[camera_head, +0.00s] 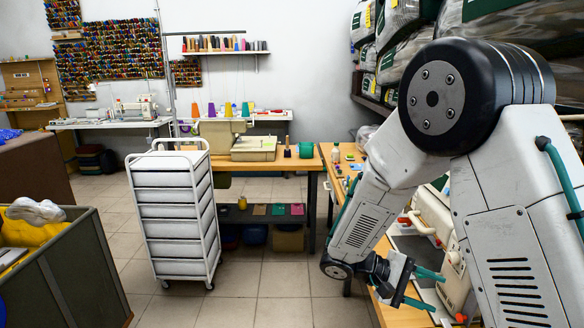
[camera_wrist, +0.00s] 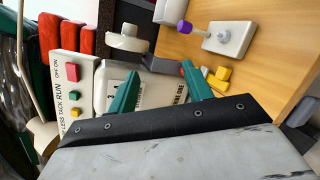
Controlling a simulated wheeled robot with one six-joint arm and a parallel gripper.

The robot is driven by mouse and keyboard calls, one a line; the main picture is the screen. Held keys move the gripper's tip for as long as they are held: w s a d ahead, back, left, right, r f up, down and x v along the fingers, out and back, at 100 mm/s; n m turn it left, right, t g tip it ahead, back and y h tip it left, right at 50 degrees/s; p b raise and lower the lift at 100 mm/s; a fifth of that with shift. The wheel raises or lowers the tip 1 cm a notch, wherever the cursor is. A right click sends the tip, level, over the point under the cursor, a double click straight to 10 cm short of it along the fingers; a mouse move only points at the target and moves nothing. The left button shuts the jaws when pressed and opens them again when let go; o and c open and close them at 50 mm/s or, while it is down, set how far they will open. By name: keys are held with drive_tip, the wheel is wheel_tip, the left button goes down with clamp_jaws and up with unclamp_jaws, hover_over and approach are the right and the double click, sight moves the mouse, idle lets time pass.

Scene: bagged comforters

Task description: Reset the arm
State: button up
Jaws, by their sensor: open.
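My gripper (camera_head: 424,288) hangs at the end of my folded arm at the right of the head view, over the front part of the right-hand wooden bench (camera_head: 398,316). Its two green fingers are spread apart with nothing between them. In the wrist view the open fingers (camera_wrist: 158,85) point toward a cream machine (camera_wrist: 88,82) with red, green and yellow buttons. I cannot tell whether the fingers touch anything. The same bench top (camera_wrist: 270,50) shows at the right of the wrist view.
Bagged comforters (camera_head: 400,50) fill a shelf at the upper right, behind my arm. A white drawer cart (camera_head: 176,215) stands on the tiled floor. A grey bin (camera_head: 75,270) with yellow contents is at the left. A grey box with a purple-tipped lever (camera_wrist: 228,38) sits on the bench. Floor in the middle is clear.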

drive_tip(key=s+a+r+m+t+y, duration=0.1)
drive_tip(key=s+a+r+t+y, duration=0.1)
drive_tip(key=s+r+y, duration=0.5)
drive_tip(key=s+a+r+m+t+y, duration=0.1)
drive_tip(key=s+r+y, duration=0.6)
drive_tip(key=s, duration=0.8)
drive_tip(key=shift+s+a+r+m+t, duration=0.15)
drive_tip(key=shift+a+r+m+t, duration=0.2)
drive_tip(key=shift+r+m+t, duration=0.55)
